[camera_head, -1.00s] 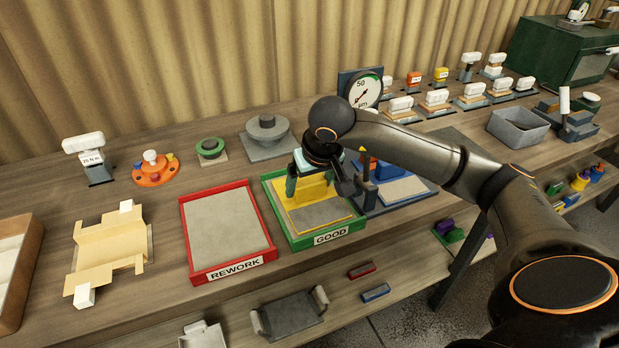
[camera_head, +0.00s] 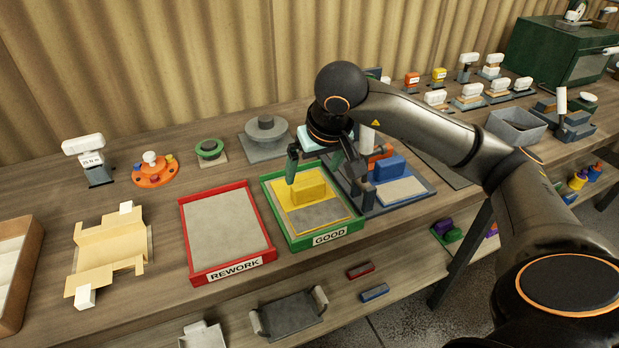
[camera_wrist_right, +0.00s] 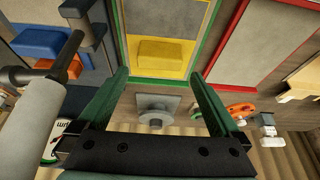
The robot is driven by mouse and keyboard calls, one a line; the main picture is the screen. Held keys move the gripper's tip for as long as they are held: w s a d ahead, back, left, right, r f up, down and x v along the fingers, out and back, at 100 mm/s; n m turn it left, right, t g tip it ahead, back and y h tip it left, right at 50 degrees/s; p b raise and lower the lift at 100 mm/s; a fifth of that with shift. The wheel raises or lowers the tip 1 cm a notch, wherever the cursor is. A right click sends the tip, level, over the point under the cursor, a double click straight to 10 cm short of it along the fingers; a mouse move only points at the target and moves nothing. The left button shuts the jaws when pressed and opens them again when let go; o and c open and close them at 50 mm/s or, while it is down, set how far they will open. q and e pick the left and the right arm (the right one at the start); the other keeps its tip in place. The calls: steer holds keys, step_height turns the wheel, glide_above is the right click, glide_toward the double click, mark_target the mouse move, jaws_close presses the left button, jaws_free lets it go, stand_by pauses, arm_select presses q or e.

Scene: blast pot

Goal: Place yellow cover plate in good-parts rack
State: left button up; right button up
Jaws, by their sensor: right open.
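The yellow cover plate (camera_head: 309,190), with a raised yellow block on it, lies inside the green-rimmed good-parts rack (camera_head: 294,244), toward its back. In the right wrist view the yellow cover plate (camera_wrist_right: 168,53) lies beyond the fingertips, apart from them. My right gripper (camera_head: 319,170) is open and empty above the back of the rack; its two green fingers (camera_wrist_right: 160,78) are spread wide. In the head view its far finger is partly hidden by the wrist. My left gripper is not in view.
The empty red-rimmed REWORK tray (camera_head: 222,233) stands left of the rack. A blue-grey fixture (camera_head: 405,190) with blue and orange blocks stands close on the right, partly behind my wrist. A grey round part (camera_head: 266,133) sits behind the rack.

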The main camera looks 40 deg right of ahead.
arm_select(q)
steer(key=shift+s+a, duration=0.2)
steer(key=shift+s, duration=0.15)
arm_select(e)
steer(key=v, duration=0.5)
steer(key=shift+r, duration=0.1)
